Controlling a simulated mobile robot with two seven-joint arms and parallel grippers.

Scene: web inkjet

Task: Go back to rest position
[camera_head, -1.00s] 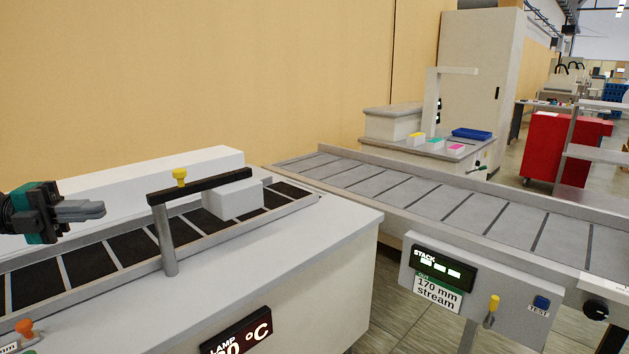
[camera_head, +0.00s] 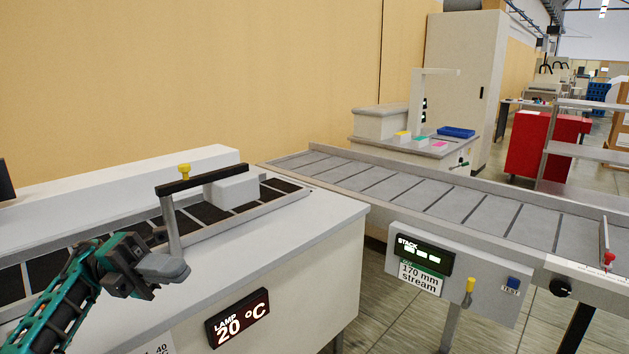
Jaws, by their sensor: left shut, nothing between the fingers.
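My left gripper (camera_head: 166,267) shows in the head view at the lower left, on a green and black arm. Its grey fingers are shut with nothing between them. They appear in front of the white machine housing, near the foot of the black-topped bracket (camera_head: 202,179); I cannot tell how far above the surface they are. My right gripper is not in view.
A dark-slatted belt (camera_head: 92,246) runs behind my left arm, with a bracket and yellow knob (camera_head: 184,170) over it. A lamp display (camera_head: 238,318) reads 20 °C. A grey slatted conveyor (camera_head: 420,195) extends right, with a stack panel (camera_head: 424,257) in front.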

